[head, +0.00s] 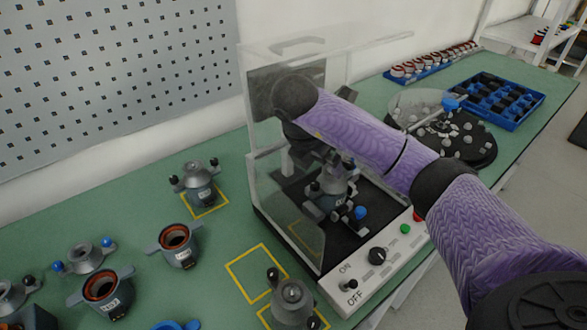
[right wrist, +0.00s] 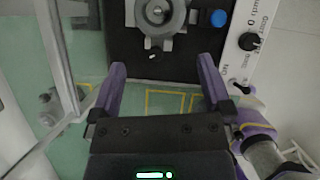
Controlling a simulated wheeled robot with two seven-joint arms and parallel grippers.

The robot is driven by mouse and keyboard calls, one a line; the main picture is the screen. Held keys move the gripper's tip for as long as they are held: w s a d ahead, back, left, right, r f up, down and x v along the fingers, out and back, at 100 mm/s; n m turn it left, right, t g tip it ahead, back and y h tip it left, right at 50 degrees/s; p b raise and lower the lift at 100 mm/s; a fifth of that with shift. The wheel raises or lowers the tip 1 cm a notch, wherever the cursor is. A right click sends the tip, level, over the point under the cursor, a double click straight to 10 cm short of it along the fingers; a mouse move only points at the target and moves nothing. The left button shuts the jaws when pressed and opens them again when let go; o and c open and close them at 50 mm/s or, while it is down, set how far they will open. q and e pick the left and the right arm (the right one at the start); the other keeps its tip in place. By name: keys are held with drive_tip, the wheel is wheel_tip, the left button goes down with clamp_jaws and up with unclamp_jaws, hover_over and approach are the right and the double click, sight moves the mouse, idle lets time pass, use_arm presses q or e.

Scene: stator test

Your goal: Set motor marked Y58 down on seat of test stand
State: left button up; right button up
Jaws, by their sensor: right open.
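A grey motor (head: 338,190) stands upright inside the clear-walled test stand (head: 290,236), over its dark base. A small white label shows on it, too small to read as Y58. In the right wrist view the motor (right wrist: 160,14) is at the top edge, beyond my fingertips, partly cut off. My right gripper (right wrist: 161,68) is open, with nothing between its fingers. In the head view my right arm reaches into the stand and its gripper (head: 322,152) is just above or behind the motor, partly hidden. The seat under the motor is hidden. My left gripper is not in view.
Other motors stand on the green bench (head: 130,215): one (head: 199,184) at a yellow square, one (head: 291,302) in front, several at left. One yellow square (head: 257,272) is empty. The stand's front panel has a black knob (head: 377,256). A blue tray (head: 497,98) is behind.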

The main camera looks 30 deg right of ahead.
sight(289, 200)
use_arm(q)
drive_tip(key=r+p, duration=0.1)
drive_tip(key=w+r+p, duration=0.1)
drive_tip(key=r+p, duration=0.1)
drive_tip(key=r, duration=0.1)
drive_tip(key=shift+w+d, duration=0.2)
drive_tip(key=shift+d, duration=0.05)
use_arm(e)
drive_tip(key=s+a, duration=0.2)
drive_tip(key=a, duration=0.6)
drive_tip(key=shift+s, duration=0.2)
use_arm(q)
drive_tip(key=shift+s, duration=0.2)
use_arm(e)
drive_tip(key=shift+f, duration=0.1)
